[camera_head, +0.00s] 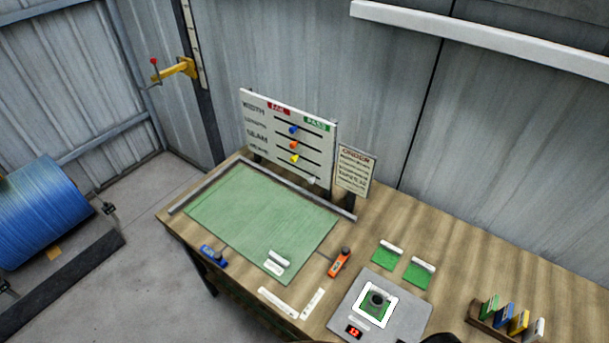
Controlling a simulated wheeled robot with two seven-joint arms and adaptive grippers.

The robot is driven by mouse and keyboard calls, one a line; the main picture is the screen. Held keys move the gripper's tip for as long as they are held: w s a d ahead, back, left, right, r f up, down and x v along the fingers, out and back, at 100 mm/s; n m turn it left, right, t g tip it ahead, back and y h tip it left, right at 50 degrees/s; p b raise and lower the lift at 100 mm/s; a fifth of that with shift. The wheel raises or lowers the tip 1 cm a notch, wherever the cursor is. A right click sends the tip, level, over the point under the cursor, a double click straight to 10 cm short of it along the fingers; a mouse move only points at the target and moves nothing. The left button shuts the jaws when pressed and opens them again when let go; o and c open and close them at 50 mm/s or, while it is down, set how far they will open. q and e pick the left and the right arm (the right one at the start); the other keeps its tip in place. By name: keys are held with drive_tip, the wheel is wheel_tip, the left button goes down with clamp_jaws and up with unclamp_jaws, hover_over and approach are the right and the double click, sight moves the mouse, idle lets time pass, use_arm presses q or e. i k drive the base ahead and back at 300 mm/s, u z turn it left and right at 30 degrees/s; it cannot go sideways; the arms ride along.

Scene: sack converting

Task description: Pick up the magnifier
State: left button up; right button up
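No object shows plainly as a magnifier at this size. A small dark round piece (376,300) sits on a white-framed green square on the grey scale plate (399,321) at the front of the bench; I cannot tell whether it is the magnifier. A small white piece (277,262) lies on the near part of the green mat (262,215). An orange tool with a dark top (339,263) lies right of the mat, and a blue tool (213,256) lies at its left front corner. Neither gripper shows; a dark shape at the bottom edge is too cut off to name.
The wooden bench (480,270) carries white strips (277,302), green swatches (386,255) and a rack of coloured cards (505,325). A board with sliders (288,140) and a small sign (354,170) stand behind the mat. A blue roll (40,210) is at left.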

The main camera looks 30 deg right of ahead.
sight(377, 299)
drive_tip(key=z, duration=3.05)
drive_tip(key=k, duration=0.95)
drive_tip(key=u, duration=1.4)
drive_tip(key=i, duration=0.5)
drive_tip(key=z, duration=0.05)
